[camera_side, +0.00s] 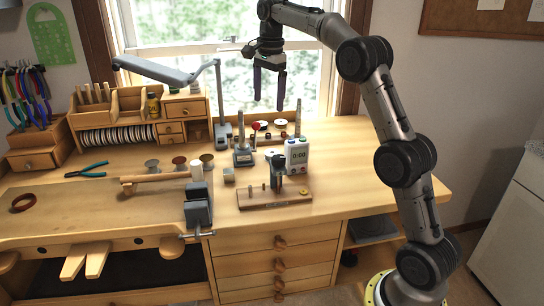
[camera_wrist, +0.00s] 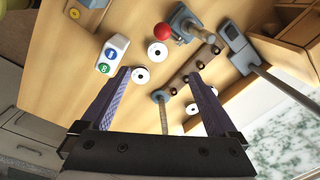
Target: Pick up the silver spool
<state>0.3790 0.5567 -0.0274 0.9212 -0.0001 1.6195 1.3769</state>
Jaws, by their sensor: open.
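A silver-grey spool (camera_side: 152,165) stands on the workbench in the side view, left of the middle. It is at the left end of a row with a reddish-brown spool (camera_side: 179,163) and a brass-coloured spool (camera_side: 206,160). My gripper (camera_side: 268,106) hangs high above the back of the bench, in front of the window, well to the right of the silver spool. Its two dark fingers point down, open, with nothing between them. In the wrist view, my fingers (camera_wrist: 160,75) are spread. I cannot make out the silver spool there.
A white spool (camera_side: 196,171) and a vise (camera_side: 198,206) stand close to the row. A wooden stick (camera_side: 153,179) lies in front of it, and pliers (camera_side: 87,171) lie left. A lamp arm (camera_side: 165,74) reaches over the back. A white timer (camera_side: 297,154) stands right of the middle.

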